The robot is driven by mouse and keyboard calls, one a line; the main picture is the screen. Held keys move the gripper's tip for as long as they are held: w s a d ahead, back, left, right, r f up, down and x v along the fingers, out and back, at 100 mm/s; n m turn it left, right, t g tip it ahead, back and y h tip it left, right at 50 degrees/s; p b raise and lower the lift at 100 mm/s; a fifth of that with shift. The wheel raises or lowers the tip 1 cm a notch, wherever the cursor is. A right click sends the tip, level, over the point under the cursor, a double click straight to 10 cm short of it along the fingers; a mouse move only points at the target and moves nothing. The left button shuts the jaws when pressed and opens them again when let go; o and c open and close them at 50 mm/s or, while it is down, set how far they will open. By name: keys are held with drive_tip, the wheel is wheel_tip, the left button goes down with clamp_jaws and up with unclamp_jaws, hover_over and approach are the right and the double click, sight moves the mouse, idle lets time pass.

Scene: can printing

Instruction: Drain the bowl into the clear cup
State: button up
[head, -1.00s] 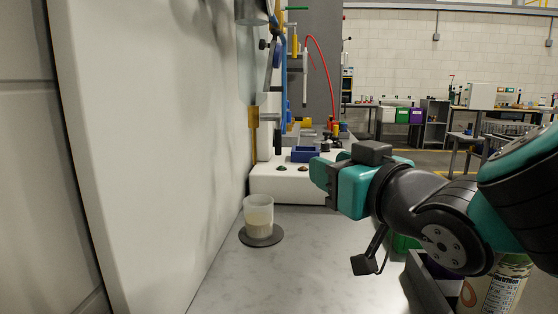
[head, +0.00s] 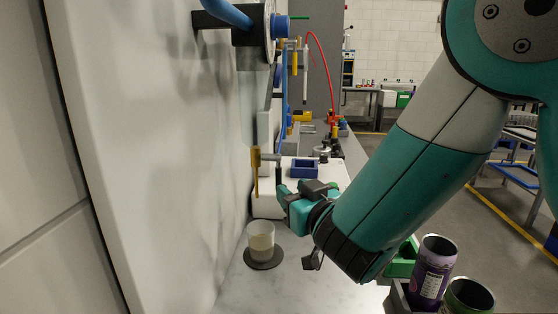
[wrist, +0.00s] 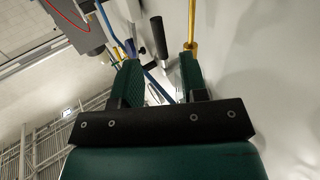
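The clear cup (head: 261,240) stands upright on a dark round coaster (head: 265,258) by the wall, and its lower part looks cloudy and pale. Above it, a brass drain pipe (head: 255,172) points down, with a black lever handle (head: 279,168) beside it. A faint translucent bowl (head: 249,105) seems to hang under a dark housing above the pipe. My gripper (head: 284,195) is just below and right of the handle. In the wrist view its fingers (wrist: 160,75) are apart and empty; the black handle (wrist: 160,38) and brass pipe (wrist: 191,25) are beyond them.
A blue tray (head: 304,169) sits on a white box behind my gripper. A purple can (head: 432,271) and a green can (head: 468,296) stand at the lower right. The wall is close on the left. The counter (head: 238,297) in front of the cup is clear.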

sight(279, 180)
drive_tip(key=shift+p+x, duration=2.45)
drive_tip(key=shift+x, duration=0.9)
clamp_jaws()
